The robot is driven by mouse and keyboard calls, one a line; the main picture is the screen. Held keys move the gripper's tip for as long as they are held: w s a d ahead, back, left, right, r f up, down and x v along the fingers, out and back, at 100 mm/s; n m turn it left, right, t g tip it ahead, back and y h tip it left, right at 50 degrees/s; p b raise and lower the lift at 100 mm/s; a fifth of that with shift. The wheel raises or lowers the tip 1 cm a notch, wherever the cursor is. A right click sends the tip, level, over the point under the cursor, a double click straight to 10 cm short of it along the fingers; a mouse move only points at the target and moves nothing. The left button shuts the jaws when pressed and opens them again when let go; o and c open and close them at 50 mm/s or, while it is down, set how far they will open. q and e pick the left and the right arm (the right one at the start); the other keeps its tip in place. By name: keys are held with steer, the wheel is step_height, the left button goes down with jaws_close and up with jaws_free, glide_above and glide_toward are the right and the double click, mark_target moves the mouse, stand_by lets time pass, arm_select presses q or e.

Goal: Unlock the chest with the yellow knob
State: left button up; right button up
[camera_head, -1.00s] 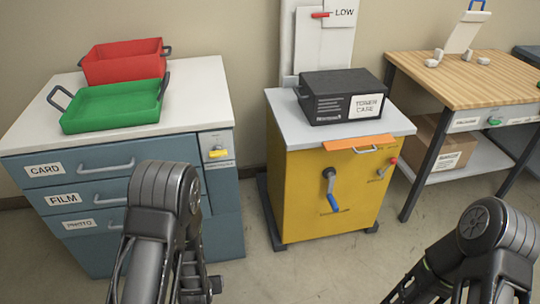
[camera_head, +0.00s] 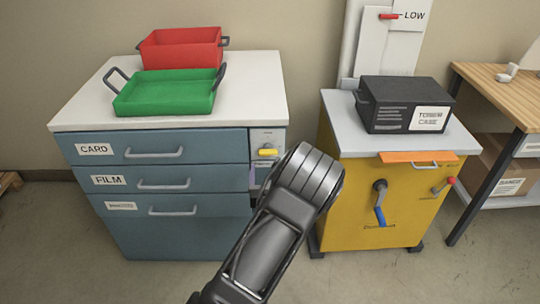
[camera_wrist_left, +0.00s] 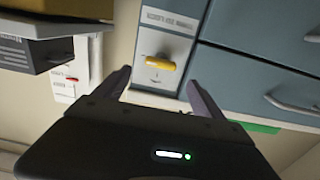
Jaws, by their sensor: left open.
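The blue chest (camera_head: 180,235) stands at the left with drawers labelled CARD, FILM and a third label too small to read. The yellow knob (camera_head: 267,152) sits on a pale panel at the chest's upper right. In the left wrist view the yellow knob (camera_wrist_left: 160,63) lies sideways, ahead of and between the fingers. My left gripper (camera_wrist_left: 160,88) is open and empty, apart from the knob. In the head view my left arm hides most of that gripper, just below and right of the knob. My right gripper is not in view.
A red tray (camera_head: 180,55) and a green tray (camera_head: 165,100) stand on the chest. To the right is a yellow cabinet (camera_head: 340,200) with a black case (camera_head: 390,110) on top and a blue-handled crank (camera_head: 379,215). A wooden table (camera_head: 500,95) stands further right.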

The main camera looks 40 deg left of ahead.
mark_target(268, 154)
arm_select(q)
steer(key=x, duration=0.7)
steer(key=shift+w+a, duration=0.25)
steer(key=shift+a, duration=0.05)
steer(key=shift+c, duration=0.6)
steer(key=c, duration=1.2)
steer(key=shift+c, duration=0.2)
